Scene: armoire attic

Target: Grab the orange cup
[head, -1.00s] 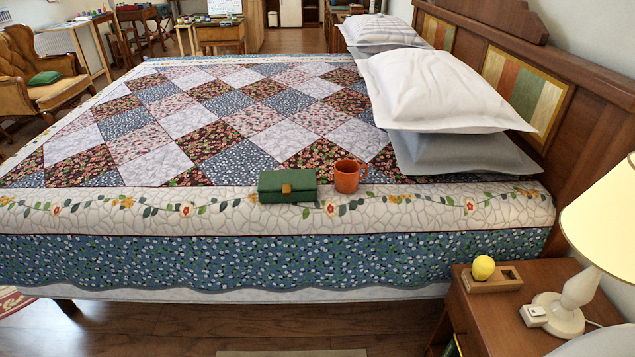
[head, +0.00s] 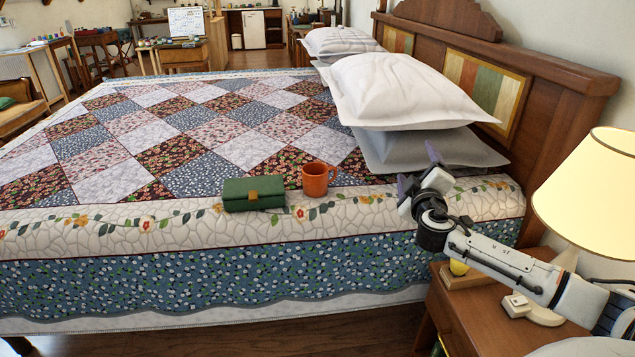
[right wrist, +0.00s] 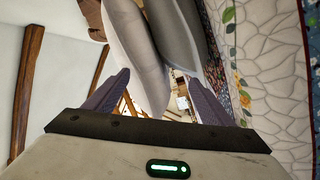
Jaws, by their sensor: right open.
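The orange cup (head: 315,178) stands upright near the front edge of the bed, on the quilt's floral border. Its handle points right in the head view. A green box with a tan clasp (head: 253,193) sits just left of it. My right gripper (head: 418,168) is open and empty, above the bed's near edge, to the right of the cup and apart from it. In the right wrist view the two fingers (right wrist: 155,90) are spread with nothing between them; the cup is not seen there. My left gripper is not in view.
White and grey pillows (head: 405,92) lie behind my right gripper against the wooden headboard (head: 560,75). A nightstand (head: 470,315) at the right holds a lit lamp (head: 590,195) and a yellow object partly hidden by my right arm. The quilt left of the box is clear.

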